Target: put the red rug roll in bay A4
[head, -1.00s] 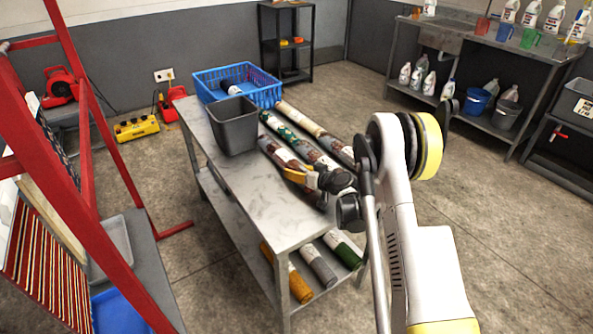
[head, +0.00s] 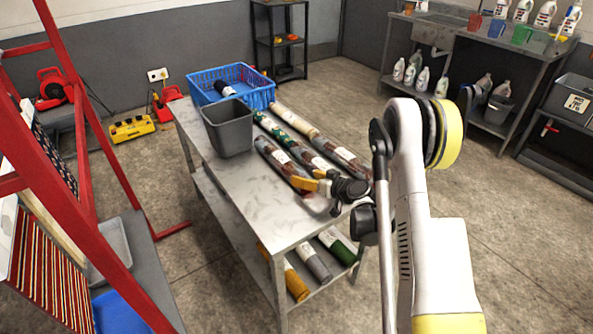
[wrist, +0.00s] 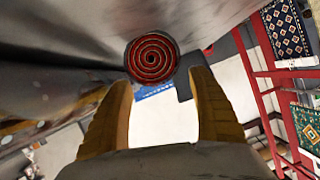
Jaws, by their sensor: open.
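Several patterned rolls lie side by side on the metal table. The leftmost, a dark red roll (head: 277,157) with a white label, has its near end at my gripper (head: 312,182). In the wrist view, a round roll end with a red and black spiral (wrist: 151,58) faces me just beyond and between the fingertips of my gripper (wrist: 160,80). The yellow fingers are spread with nothing between them; I cannot tell whether they touch the roll. No label reading A4 is legible in these views.
A grey bin (head: 229,130) and a blue crate (head: 268,97) stand on the table (head: 236,190) left of and behind the rolls. Orange, grey and green rolls (head: 337,246) lie on its lower shelf. A red frame (head: 75,190) stands at left. Floor right of the table is clear.

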